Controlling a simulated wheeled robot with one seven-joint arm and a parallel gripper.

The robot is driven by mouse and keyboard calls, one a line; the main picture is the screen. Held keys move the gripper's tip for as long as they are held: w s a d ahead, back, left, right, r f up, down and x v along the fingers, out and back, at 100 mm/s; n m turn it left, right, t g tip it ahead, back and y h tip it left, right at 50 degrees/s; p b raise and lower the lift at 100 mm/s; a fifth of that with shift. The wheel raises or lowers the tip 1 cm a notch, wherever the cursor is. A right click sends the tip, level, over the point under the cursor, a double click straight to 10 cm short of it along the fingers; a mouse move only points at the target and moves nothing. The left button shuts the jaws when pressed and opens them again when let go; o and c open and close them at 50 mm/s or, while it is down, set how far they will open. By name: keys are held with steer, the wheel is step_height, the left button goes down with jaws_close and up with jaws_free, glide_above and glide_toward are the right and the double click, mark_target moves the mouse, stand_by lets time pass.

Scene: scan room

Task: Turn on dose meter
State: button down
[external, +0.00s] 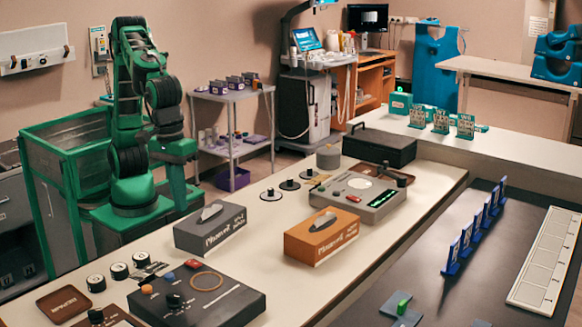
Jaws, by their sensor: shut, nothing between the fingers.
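The likely dose meter is a grey console (358,194) on the long cream counter, with a lit green display, a round dial and a red button. No readable label confirms this. A second, dark control box (197,299) stands at the near end of the counter with an orange ring, a red button, a blue button and a knob. My green arm stands folded at the left, behind the counter. My gripper (180,192) hangs downward at its end, shut and empty, apart from both devices. Its fingertips are small in this view.
Black knobs on discs (289,184) and a black case (379,148) lie near the console. Blue upright holders (473,230) line the lower dark surface at right.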

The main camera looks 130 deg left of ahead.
mark_target(196, 264)
stand_by(0.3)
steer(key=shift+w+r, duration=0.15)
steer(key=shift+w, duration=0.5)
steer(key=f, duration=0.4)
steer(key=w+f, duration=0.1)
steer(key=f, duration=0.4)
steer(key=w+f, duration=0.1)
steer(key=f, duration=0.4)
